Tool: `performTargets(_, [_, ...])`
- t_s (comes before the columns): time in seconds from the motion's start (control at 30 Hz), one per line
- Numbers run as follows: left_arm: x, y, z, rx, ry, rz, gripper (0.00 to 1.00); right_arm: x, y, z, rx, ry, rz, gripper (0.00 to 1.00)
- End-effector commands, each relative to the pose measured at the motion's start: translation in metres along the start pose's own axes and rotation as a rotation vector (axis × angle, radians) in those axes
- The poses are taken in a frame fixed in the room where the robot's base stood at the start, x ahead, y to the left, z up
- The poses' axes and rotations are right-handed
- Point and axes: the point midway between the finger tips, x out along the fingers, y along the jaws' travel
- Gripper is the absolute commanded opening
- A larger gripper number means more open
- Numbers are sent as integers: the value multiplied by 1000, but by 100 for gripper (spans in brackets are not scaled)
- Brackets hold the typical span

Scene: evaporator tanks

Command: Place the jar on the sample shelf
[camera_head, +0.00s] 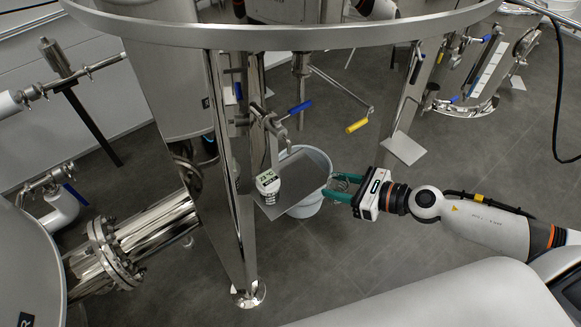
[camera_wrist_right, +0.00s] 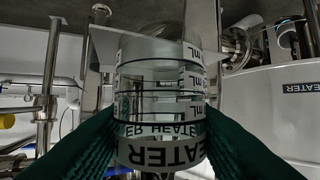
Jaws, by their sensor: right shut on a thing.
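My right gripper (camera_head: 341,187) comes in from the right in the head view, with its green fingers level with the shelf's right side. In the right wrist view its fingers (camera_wrist_right: 160,150) are closed around a clear glass jar (camera_wrist_right: 160,95) with mL markings. The jar is upright in that view and is hard to make out in the head view. A flat grey plate, which looks like the sample shelf (camera_head: 305,172), sits beside the shiny tank leg, just left of the gripper. My left gripper is not in view.
A white bucket (camera_head: 316,157) stands under the shelf. A blue-handled valve (camera_head: 299,107) and a yellow-handled lever (camera_head: 357,126) hang above. The tank rim (camera_head: 300,38) spans overhead.

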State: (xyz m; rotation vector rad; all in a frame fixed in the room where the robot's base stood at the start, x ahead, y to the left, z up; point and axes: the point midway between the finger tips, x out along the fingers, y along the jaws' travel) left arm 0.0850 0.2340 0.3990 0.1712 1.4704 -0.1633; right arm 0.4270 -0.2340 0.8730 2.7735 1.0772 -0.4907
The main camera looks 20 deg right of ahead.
Motion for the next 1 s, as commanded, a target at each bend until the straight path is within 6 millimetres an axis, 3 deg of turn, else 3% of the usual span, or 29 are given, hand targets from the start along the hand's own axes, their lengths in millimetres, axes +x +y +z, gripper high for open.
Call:
performTargets(0.03, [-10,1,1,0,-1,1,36,5,1,-10,-6,5,1,10])
performTargets(0.23, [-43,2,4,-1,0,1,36,38,1,-26,-3,7,0,10])
performTargets(0.47, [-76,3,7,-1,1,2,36,91,0,-43,-1,5,-1,10])
performTargets(0.7, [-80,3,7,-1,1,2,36,118,-1,-44,-2,2,-1,10])
performTargets(0.9, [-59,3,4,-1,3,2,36,129,-1,-15,4,1,-1,10])
performTargets(1.0, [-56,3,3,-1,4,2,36,131,-1,-9,1,2,-1,10])
